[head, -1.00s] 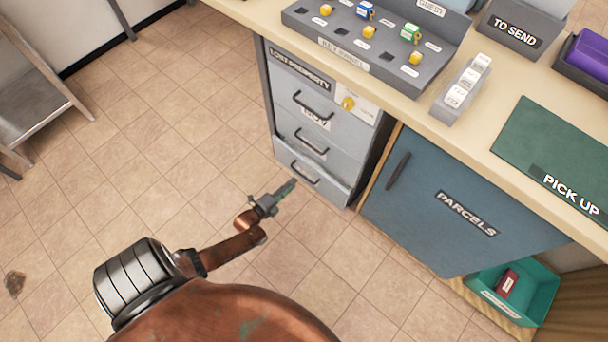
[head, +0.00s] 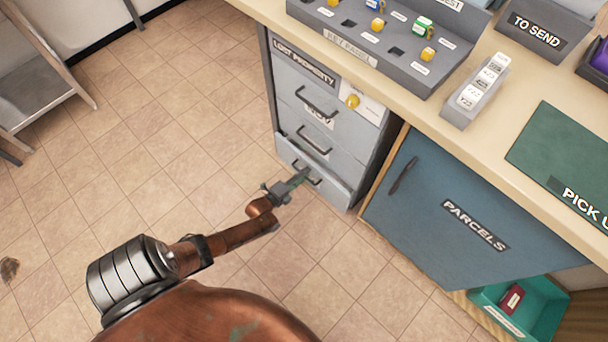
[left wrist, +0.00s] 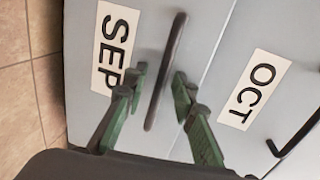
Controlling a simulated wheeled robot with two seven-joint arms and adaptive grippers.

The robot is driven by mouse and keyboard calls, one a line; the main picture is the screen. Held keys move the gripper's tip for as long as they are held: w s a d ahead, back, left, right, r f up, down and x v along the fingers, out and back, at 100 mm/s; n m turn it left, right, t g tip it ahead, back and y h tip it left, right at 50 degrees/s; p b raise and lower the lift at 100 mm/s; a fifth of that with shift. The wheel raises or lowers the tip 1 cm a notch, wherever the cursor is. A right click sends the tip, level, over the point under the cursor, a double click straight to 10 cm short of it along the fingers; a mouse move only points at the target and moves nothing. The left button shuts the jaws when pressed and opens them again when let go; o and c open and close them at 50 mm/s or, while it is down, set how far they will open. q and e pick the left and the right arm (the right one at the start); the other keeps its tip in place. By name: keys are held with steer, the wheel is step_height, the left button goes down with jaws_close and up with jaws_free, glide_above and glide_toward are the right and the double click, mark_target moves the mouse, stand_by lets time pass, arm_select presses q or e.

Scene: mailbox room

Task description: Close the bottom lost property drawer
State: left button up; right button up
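The grey lost property cabinet (head: 352,133) stands under the counter. Its bottom drawer (head: 333,191) stands out a little from the drawers above. My left gripper (head: 302,177) is at the front of this drawer and partly hides its dark handle. In the left wrist view, the green fingers of my left gripper (left wrist: 160,78) are apart, one on each side of a dark handle (left wrist: 165,70). That handle is on the drawer front labelled SEP (left wrist: 85,100); I cannot tell if the fingers touch it. The drawer labelled OCT (left wrist: 225,75) is beside it. My right gripper is not in view.
The blue parcels door (head: 440,190) is right of the cabinet. A teal bin (head: 545,318) sits below it at the lower right. The counter (head: 400,105) overhangs the cabinet. A metal shelf unit (head: 45,85) stands at the left. The tiled floor before the drawers is clear.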

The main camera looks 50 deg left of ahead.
arm_select(q)
steer(key=shift+c, duration=0.6)
jaws_close()
